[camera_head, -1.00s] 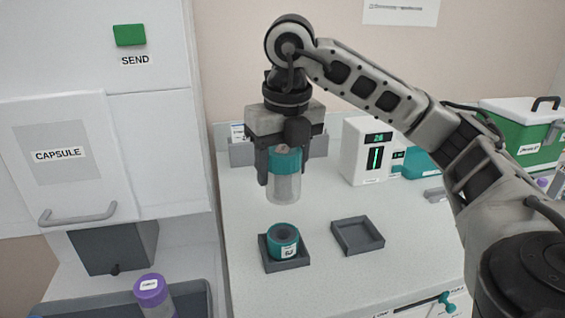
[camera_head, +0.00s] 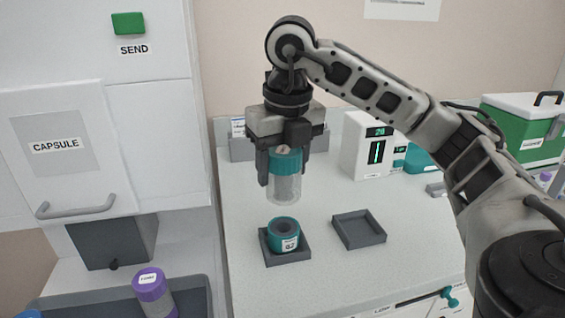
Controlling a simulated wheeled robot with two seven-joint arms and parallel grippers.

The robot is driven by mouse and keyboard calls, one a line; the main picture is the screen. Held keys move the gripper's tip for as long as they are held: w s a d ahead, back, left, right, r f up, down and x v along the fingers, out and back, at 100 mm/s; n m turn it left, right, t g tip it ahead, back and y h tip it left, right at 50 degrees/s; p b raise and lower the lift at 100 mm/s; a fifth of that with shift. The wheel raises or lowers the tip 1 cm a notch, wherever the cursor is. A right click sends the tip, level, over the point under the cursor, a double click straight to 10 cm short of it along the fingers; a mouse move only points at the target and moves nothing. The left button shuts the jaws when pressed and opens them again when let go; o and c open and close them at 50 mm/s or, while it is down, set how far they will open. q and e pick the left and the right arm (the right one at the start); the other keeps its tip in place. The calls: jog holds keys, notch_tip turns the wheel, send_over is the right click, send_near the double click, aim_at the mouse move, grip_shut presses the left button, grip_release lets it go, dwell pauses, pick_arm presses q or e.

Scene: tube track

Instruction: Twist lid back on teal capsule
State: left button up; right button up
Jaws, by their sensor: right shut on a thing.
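My right gripper (camera_head: 284,172) points down and is shut on a teal-topped clear part (camera_head: 285,190), which looks like the teal capsule's lid end. It hangs above the counter. Below it, a teal round piece (camera_head: 284,234) with a dark hollow centre and a small white label sits in a dark square holder (camera_head: 289,258). A clear gap shows between the held part and the piece below. My left gripper is not in view.
An empty dark square tray (camera_head: 359,230) lies to the right of the holder. A white device with a display (camera_head: 367,148) and a green box (camera_head: 521,130) stand behind.

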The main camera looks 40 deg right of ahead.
aim_at(282, 199)
dwell(0.4)
jog(key=shift+f, duration=0.1)
jog(key=shift+f+b, duration=1.3)
jog(key=shift+f, duration=0.2)
jog(key=shift+f+b, duration=0.5)
jog(key=shift+f, duration=0.15)
jog(key=shift+f+b, duration=0.55)
jog(key=shift+f, duration=0.15)
jog(key=shift+f, duration=0.25)
jog(key=shift+f+b, duration=0.25)
jog(key=shift+b, duration=0.1)
jog(key=shift+f, duration=0.1)
